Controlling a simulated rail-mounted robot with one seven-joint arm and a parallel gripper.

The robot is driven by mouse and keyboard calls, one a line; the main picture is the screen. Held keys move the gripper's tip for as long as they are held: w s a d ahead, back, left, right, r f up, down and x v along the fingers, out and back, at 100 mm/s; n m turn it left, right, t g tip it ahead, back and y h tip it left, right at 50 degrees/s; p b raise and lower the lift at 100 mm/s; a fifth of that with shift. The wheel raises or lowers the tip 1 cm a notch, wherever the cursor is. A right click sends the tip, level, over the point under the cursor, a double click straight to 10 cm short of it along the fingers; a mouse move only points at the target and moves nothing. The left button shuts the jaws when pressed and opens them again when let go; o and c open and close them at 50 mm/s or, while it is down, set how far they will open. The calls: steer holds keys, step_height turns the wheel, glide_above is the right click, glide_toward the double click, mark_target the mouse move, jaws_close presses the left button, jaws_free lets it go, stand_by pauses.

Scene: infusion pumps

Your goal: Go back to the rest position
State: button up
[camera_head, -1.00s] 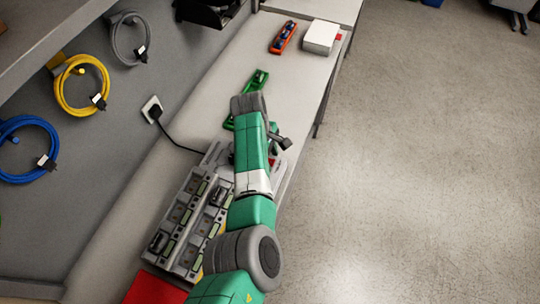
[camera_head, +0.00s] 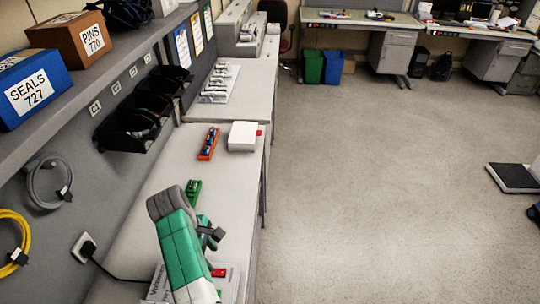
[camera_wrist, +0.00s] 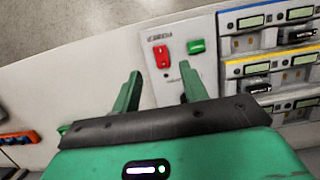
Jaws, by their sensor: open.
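My gripper (camera_wrist: 162,88) shows in the wrist view with its two green fingers spread apart and nothing between them. Beyond the fingertips is a light panel (camera_wrist: 152,42) with a red switch (camera_wrist: 161,57) and a green switch (camera_wrist: 196,46). The pump rack (camera_wrist: 272,45), with several small screens, stands to the right of the fingers, apart from them. In the head view my green and grey arm stands over the bench at the bottom, and I cannot make out the fingers there.
The bench (camera_head: 150,215) runs along the left wall. Open floor (camera_head: 370,200) lies to the right.

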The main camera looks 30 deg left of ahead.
steer(key=w+r+m+t+y, duration=0.3)
steer(key=w+r+y, duration=0.1)
steer(key=r, duration=0.5)
steer(key=w+r+m+t+y, duration=0.3)
steer(key=w+r+m+t, duration=0.15)
steer(key=r, duration=0.45)
steer(key=w+d+r+m+t+y, duration=0.1)
steer(key=d+r+m+t, duration=0.1)
steer(key=d+r, duration=0.3)
steer(key=d+r+m+t+y, duration=0.1)
steer(key=d+r+t, duration=0.15)
steer(key=r, duration=0.55)
steer(key=s+d+r+m+t+h, duration=0.3)
steer(key=s+d+r+m+t, duration=0.4)
steer(key=d+r, duration=0.45)
steer(key=s+d+r+m+t+h, duration=0.2)
steer(key=s+d+r+m+t, duration=0.2)
steer(key=s+d+r, duration=0.65)
steer(key=d+r+p, duration=0.3)
steer(key=r+p, duration=1.3)
steer(key=r, duration=0.1)
steer(key=shift+w+r+m+t+h, duration=0.3)
steer(key=shift+r+m+t+h, duration=0.1)
steer(key=shift+m, duration=0.05)
